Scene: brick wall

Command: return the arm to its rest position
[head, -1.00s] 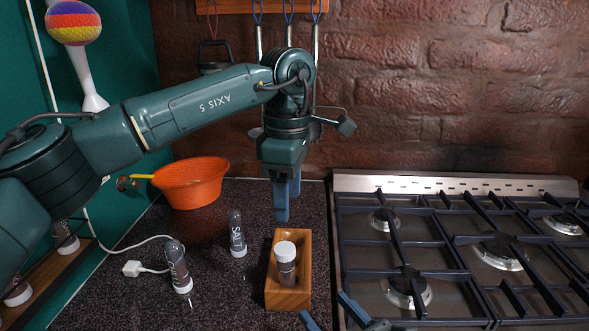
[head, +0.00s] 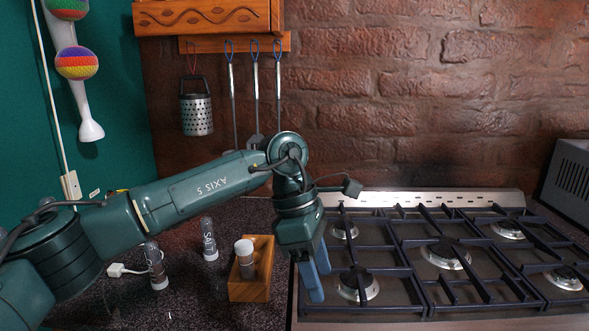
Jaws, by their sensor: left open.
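My left arm comes in from the left, and its gripper (head: 315,277) points down over the left front part of the stove. Its blue fingers are parted and nothing shows between them. The gripper is just right of a wooden box (head: 250,289) and apart from it. A white-capped jar (head: 246,257) stands in that box. My right gripper does not show.
A gas stove (head: 440,255) fills the right. A grater (head: 196,108) and utensils hang behind. A white plug (head: 117,270) lies at left.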

